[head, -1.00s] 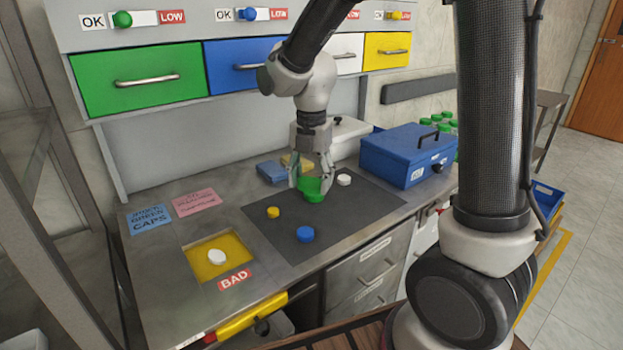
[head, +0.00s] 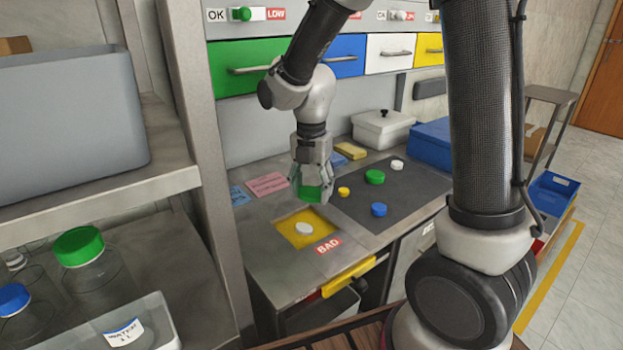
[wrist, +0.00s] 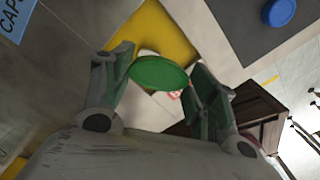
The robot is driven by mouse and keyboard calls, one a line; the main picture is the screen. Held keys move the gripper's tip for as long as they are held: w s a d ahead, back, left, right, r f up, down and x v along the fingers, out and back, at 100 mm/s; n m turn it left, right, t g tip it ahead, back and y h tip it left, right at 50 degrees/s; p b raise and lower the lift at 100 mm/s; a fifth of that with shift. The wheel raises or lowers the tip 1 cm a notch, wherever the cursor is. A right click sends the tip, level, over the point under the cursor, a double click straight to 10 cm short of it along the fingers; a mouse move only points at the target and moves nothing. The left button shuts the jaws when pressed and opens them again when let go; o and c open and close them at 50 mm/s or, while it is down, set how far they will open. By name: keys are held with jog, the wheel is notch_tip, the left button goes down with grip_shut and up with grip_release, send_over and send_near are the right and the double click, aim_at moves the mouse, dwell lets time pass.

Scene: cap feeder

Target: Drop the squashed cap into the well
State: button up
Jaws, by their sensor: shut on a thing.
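My gripper (head: 312,190) is shut on a green cap (wrist: 160,73), which looks oval between the fingers in the wrist view. It hangs in the air near the back of the yellow well (head: 286,226), left of the dark mat. In the wrist view the yellow well (wrist: 172,34) shows behind the held cap, which hides part of it. A white cap (head: 303,228) lies in the well. The red BAD label (head: 328,245) is at the well's front edge.
The dark mat (head: 400,195) holds another green cap (head: 375,177), a blue cap (head: 379,209), a small yellow cap (head: 343,191) and a white cap (head: 397,165). A blue box (head: 430,142) stands at the back right. A shelf unit (head: 190,150) stands at the left.

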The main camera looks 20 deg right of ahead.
aim_at(312, 191)
jog(key=shift+f, duration=1.6)
jog(key=o, duration=0.8)
jog(key=shift+c, duration=0.2)
notch_tip(312, 191, up, 12)
